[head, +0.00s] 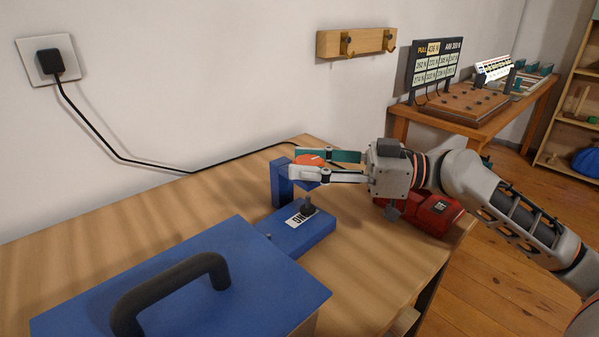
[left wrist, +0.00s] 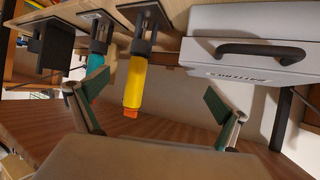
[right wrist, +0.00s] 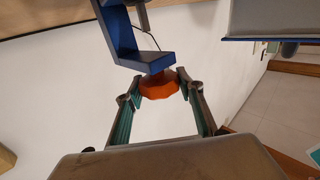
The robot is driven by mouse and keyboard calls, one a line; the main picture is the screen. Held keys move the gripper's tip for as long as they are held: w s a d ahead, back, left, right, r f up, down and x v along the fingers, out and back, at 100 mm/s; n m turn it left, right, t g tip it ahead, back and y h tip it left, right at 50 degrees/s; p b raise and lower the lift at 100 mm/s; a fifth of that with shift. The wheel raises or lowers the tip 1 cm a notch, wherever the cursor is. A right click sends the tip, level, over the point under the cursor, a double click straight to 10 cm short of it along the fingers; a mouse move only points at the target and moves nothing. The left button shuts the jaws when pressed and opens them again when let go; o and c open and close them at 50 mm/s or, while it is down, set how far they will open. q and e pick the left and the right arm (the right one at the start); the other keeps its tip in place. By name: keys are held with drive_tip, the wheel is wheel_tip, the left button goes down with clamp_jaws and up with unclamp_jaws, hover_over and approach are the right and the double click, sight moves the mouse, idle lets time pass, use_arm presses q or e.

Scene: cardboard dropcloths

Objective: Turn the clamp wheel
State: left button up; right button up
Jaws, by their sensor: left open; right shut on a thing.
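The clamp is a blue C-shaped frame (head: 283,187) on a blue base (head: 300,232) with a white label, standing on the wooden table. Its orange-red clamp wheel (head: 308,160) sits on top. My right gripper (head: 308,166) reaches in from the right and is shut on the wheel. The right wrist view shows the wheel (right wrist: 159,86) between both fingers. A dark screw foot (head: 307,209) shows below the wheel, over the base. My left gripper (left wrist: 160,112) shows only in the left wrist view, open and empty, away from the clamp.
A blue case (head: 190,285) with a black handle stands at the table's front left. A red box (head: 432,213) lies right of the clamp, under my right arm. A black cable (head: 150,165) runs from a wall socket behind the clamp. A yellow-handled tool (left wrist: 135,82) hangs near my left gripper.

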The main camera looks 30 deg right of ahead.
sight(309, 160)
drive_tip(key=shift+d+r, duration=0.1)
drive_tip(key=shift+r, duration=0.15)
drive_tip(key=o, duration=1.1)
drive_tip(key=shift+f, duration=0.15)
wheel_tip(309, 160, up, 10)
